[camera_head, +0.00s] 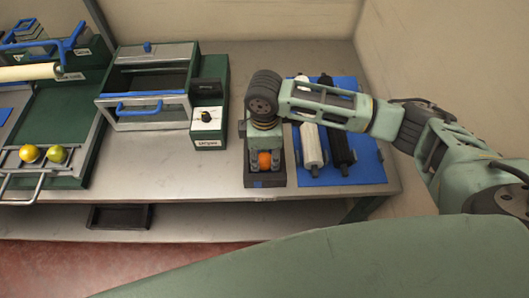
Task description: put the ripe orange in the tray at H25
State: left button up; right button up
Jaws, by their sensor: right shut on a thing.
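An orange (265,160) shows between the fingers of my right gripper (265,162), which points down and is shut on it. The gripper is over a small dark tray (268,180) near the front edge of the table. The fingers hide part of the orange, and I cannot tell whether it touches the tray's floor. Two more fruits, one yellow-orange (30,153) and one yellow-green (57,154), lie on a rack at the far left. No H25 label is readable. My left gripper is not in view.
A blue mat (372,165) with a white roller (310,145) and a black roller (337,143) lies right of the tray. A green machine (209,140) with a knob and a clear-fronted box (150,82) stand to the left. Bare table (170,170) lies in front of them.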

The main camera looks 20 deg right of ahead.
aim_at(264, 155)
jog(key=shift+f, duration=0.1)
jog(key=o, duration=0.8)
jog(key=shift+o, duration=0.5)
notch_tip(264, 155, up, 12)
jog(key=b, duration=0.1)
jog(key=shift+b, duration=0.35)
